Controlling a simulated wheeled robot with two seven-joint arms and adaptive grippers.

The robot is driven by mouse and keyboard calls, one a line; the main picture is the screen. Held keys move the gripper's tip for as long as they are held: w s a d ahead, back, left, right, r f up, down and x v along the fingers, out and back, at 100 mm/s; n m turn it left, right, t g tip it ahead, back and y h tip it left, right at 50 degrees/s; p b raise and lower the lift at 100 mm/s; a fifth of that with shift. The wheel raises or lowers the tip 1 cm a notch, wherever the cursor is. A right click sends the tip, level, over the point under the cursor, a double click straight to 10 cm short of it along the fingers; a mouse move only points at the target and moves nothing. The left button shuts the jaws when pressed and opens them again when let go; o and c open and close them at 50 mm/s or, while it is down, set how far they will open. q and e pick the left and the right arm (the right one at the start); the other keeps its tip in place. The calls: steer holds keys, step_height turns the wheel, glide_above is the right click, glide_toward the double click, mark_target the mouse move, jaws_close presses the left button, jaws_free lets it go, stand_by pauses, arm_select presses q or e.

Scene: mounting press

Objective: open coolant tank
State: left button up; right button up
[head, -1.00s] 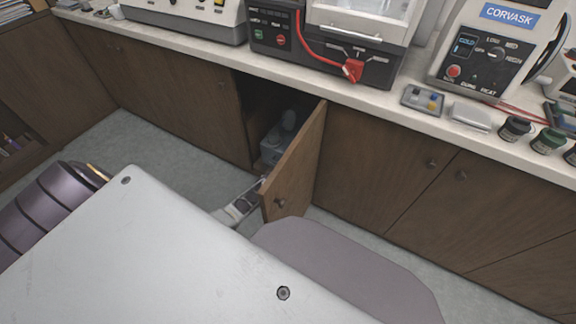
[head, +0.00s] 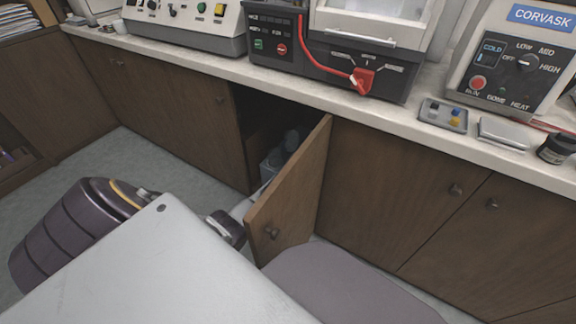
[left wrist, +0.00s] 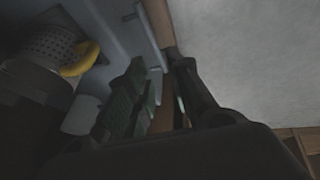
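The coolant tank (head: 270,167) is a grey-blue box with a rounded grey part on top, inside the dark cabinet under the counter. The cabinet door (head: 290,190) stands ajar and hides part of it. My left gripper (head: 226,228) is at the door's free edge, partly hidden by the door. In the left wrist view, its two dark fingers (left wrist: 160,92) are apart, with a brown strip like the door edge (left wrist: 160,25) between them; contact is unclear. A perforated grey cylinder with a yellow part (left wrist: 50,45) shows at left there. My right gripper is not in view.
The white counter (head: 215,65) carries a machine with a red lever (head: 362,80), a CORVASK unit (head: 515,60) and a small button box (head: 443,114). Closed cabinet doors stand either side of the opening.

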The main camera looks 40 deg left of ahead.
arm_select(q)
steer(key=shift+w+r, duration=0.35)
steer(key=shift+w, duration=0.15)
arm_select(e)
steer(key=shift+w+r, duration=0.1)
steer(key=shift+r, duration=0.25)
arm_select(q)
steer(key=shift+f, duration=0.15)
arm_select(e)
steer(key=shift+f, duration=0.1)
arm_select(q)
steer(key=shift+b+x, duration=4.35)
steer(key=shift+x, duration=2.35)
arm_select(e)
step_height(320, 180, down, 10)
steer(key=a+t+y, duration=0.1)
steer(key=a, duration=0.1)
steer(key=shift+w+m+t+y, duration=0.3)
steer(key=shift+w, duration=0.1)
arm_select(q)
steer(key=shift+f, duration=0.1)
jaws_close()
